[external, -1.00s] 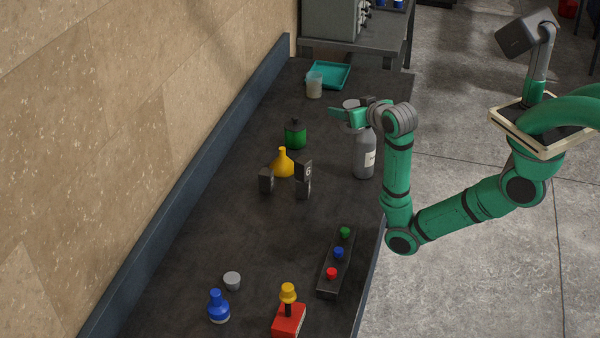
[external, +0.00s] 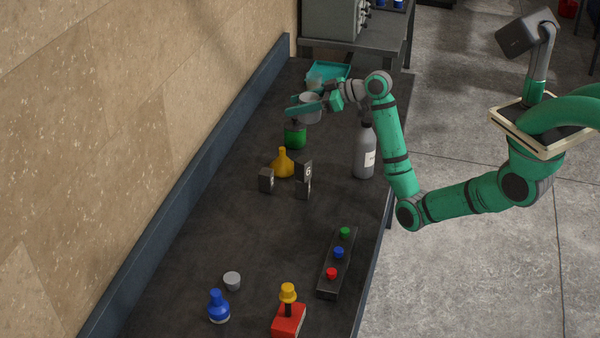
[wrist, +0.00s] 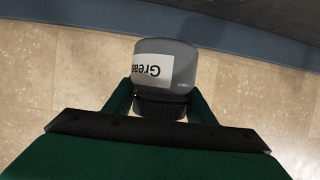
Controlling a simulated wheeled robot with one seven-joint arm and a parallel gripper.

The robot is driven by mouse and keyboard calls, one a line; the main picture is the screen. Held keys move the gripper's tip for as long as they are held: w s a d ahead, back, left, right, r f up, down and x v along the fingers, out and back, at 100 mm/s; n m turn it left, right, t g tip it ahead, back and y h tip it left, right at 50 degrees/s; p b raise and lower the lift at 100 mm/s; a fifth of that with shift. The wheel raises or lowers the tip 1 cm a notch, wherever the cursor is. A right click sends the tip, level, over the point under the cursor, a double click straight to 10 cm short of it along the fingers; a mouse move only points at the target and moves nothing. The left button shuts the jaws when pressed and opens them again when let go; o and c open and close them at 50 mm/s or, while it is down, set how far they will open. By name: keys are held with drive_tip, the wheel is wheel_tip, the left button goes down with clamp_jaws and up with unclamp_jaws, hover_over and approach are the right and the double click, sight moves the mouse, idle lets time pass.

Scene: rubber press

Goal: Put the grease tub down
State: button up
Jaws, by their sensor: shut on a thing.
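The grease tub (external: 311,107) is a grey round tub. In the wrist view the grease tub (wrist: 168,68) shows a white label with part of the word "Grease" upside down and a dark ribbed end. My gripper (external: 308,106) is shut on it, with a green finger on each side in the wrist view (wrist: 160,98). The tub is held up above the far part of the dark bench (external: 235,215), over the area near the green container and the translucent beaker. Its exact height above the bench is hard to tell.
A green container (external: 295,136) stands just below the tub in the picture. A beaker (external: 315,81) and a teal tray (external: 337,70) are behind it. A grey bottle (external: 364,152) stands right, a yellow funnel-shaped thing (external: 283,165) nearer. The wall (external: 130,120) bounds the left.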

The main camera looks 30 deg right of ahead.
drive_tip(key=w+d+n+g+y, duration=0.2)
drive_tip(key=n+g, duration=0.1)
drive_tip(key=w+n+g, duration=0.1)
drive_tip(key=shift+w+d+r+n+g+y, duration=0.1)
drive_tip(key=shift+d+r+n+g+y, duration=0.15)
drive_tip(key=shift+d+n+g+y, duration=0.15)
drive_tip(key=d+r+n+g, duration=0.3)
drive_tip(key=d+r+g, duration=0.1)
drive_tip(key=d, duration=0.2)
drive_tip(key=shift+w+r, duration=0.3)
drive_tip(key=shift+r, duration=0.1)
drive_tip(key=shift+y, duration=0.3)
wheel_tip(320, 180, down, 28)
drive_tip(key=shift+c, duration=0.2)
drive_tip(key=o, duration=1.8)
drive_tip(key=shift+d, duration=0.15)
drive_tip(key=v, duration=0.9)
drive_tip(key=shift+d+r, duration=0.15)
drive_tip(key=shift+d, duration=0.2)
drive_tip(key=shift+d+r, duration=0.3)
drive_tip(key=shift+d, duration=0.3)
drive_tip(key=shift+d+r, duration=0.15)
drive_tip(key=shift+d, duration=0.25)
